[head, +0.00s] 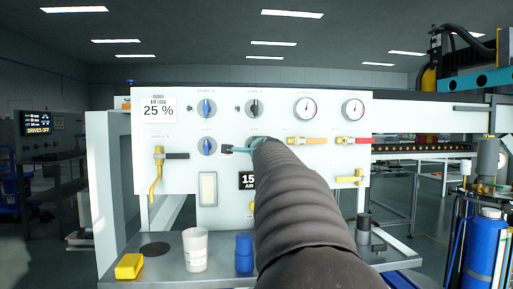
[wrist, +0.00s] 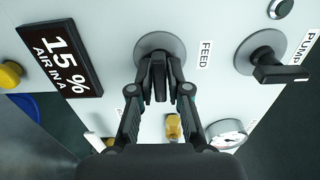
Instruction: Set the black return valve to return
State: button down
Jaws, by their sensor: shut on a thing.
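A valve with a black handle (head: 177,156) is on the left of the white panel. Its handle lies level, pointing right from a yellow body with a pipe (head: 155,185) running down. Its label is too small to read. My gripper (wrist: 158,82) is shut on a dark knob with a grey round plate (wrist: 153,43), beside a FEED label (wrist: 206,54). The fingers hide most of this knob. In the head view, my arm hides it and most of my gripper (head: 230,150), which is away to the right of the black-handled valve.
A black pump knob (wrist: 268,70) is near my gripper, as is the 15 % display (wrist: 57,58). Orange (head: 313,140), red (head: 358,140) and yellow (head: 348,179) handles are to the right. A shelf (head: 215,272) below holds a white cup (head: 195,250) and a yellow block (head: 129,266).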

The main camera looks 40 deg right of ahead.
jog(key=c, duration=1.2)
grip_release()
jog(key=v, duration=1.2)
